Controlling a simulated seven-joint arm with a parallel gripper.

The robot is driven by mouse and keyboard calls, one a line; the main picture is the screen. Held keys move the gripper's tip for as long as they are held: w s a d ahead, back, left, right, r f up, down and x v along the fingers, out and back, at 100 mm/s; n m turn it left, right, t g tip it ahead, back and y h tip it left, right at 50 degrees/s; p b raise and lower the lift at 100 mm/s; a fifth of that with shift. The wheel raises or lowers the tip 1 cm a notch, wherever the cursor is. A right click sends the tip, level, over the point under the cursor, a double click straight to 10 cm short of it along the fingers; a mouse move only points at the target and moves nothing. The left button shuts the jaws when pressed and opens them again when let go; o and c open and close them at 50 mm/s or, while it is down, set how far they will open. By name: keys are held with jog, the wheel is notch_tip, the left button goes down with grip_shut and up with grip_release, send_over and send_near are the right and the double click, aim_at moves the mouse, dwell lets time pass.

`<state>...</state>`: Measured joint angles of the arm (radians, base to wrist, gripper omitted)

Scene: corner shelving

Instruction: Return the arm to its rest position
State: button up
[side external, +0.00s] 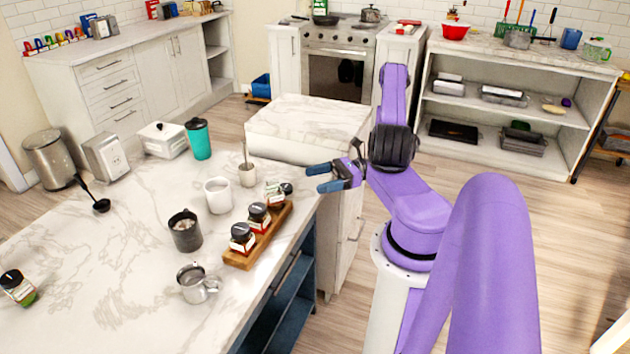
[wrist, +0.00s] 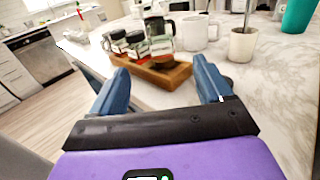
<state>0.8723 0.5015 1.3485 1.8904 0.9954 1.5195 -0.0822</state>
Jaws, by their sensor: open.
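My gripper (side external: 322,178) is at the right edge of the marble island counter (side external: 110,235), at the end of my purple arm. Its two blue fingers are apart, with nothing between them, and they also show in the wrist view (wrist: 165,90). Beyond the fingers in the wrist view lies a wooden spice rack (wrist: 172,76) with several small dark-lidded jars in it. The rack (side external: 240,262) lies along the counter's right edge in the side view, apart from my gripper.
A white mug (side external: 218,195), a dark grey mug (side external: 185,231), a metal cup (side external: 196,284) and a utensil cup (side external: 247,175) stand near the rack. A teal tumbler (side external: 199,140) stands farther back. A marble-topped block (side external: 305,125) is behind my gripper. Open floor lies to the right.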

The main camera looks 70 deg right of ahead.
jog(key=a+r+n+g+h, duration=0.2)
jog(key=a+r+n+g, duration=0.3)
jog(key=a+n+g, duration=0.45)
jog(key=a+r+n+g+h, duration=0.2)
jog(key=a+r+n+g, duration=0.3)
jog(key=a+n+g, duration=0.45)
jog(key=s+a+r+n+t+h, duration=0.6)
jog(key=s+a+n, duration=0.5)
jog(key=n, duration=0.9)
notch_tip(320, 180, up, 2)
jog(key=shift+s+r+n+h, duration=0.15)
jog(key=shift+s+n+h, duration=0.3)
jog(key=shift+h, duration=0.65)
jog(key=shift+a, duration=0.1)
jog(key=c, duration=0.3)
